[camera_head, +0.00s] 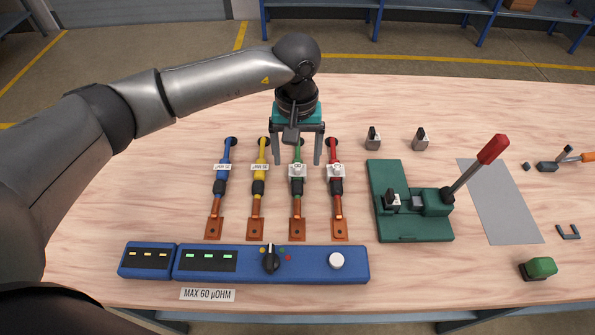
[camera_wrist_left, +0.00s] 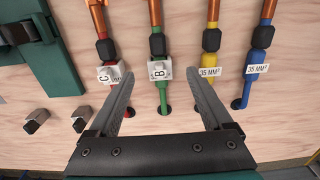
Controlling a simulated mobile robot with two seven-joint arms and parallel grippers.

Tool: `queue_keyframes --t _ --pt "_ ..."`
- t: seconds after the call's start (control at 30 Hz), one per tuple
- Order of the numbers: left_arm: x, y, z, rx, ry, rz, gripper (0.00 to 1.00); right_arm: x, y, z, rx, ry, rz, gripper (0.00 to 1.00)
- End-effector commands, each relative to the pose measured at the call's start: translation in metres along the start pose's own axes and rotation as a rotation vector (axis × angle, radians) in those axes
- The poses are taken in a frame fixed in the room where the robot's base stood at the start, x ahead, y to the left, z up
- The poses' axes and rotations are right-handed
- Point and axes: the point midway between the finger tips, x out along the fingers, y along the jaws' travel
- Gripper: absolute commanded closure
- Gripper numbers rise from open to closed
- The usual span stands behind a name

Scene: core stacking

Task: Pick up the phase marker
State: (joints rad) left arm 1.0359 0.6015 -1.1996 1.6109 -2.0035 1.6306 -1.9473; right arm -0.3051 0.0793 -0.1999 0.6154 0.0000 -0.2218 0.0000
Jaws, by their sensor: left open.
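Two white phase markers show. Marker B (camera_head: 297,171) sits around the green cable, and it also shows in the left wrist view (camera_wrist_left: 158,70). Marker C (camera_head: 336,171) sits on the red cable beside it, and it also shows in the left wrist view (camera_wrist_left: 110,75). My left gripper (camera_head: 303,160) is open and points down over the green cable. In the left wrist view its fingers (camera_wrist_left: 159,80) stand on either side of the green cable, with marker B between their tips in the picture. Contact cannot be told.
The yellow cable (camera_head: 261,160) and blue cable (camera_head: 226,160) carry flat 35 MM² labels. A blue meter box (camera_head: 310,265) lies in front. A green lever press (camera_head: 405,225) stands right, with two small metal pieces (camera_head: 373,138) behind. A grey mat (camera_head: 500,200) is bare.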

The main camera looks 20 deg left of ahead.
Motion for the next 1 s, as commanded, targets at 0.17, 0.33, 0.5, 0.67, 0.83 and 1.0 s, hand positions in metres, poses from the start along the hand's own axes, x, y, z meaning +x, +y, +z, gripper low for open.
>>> queue_keyframes --t 0.17,0.33,0.5,0.67,0.83,1.0 --pt "0.014 0.001 -0.002 -0.001 -0.004 -0.001 0.16 0.000 0.002 -0.007 0.000 0.013 0.002 0.50" --pt "0.038 0.001 -0.007 -0.001 -0.003 -0.001 0.16 0.001 0.002 -0.008 0.000 0.014 0.002 0.50" --pt "0.053 0.001 -0.008 0.000 -0.001 0.000 0.16 0.002 0.002 -0.008 0.000 0.015 0.003 0.50" --pt "0.054 0.001 -0.008 0.001 0.000 0.000 0.16 0.002 0.002 -0.008 0.000 0.015 0.002 0.50" --pt "0.054 0.001 -0.008 0.001 0.000 0.000 0.26 0.002 0.002 -0.008 0.000 0.014 0.003 0.50" --pt "0.054 0.001 -0.008 0.001 0.000 0.000 0.45 0.002 0.002 -0.007 0.000 0.014 0.002 0.50"
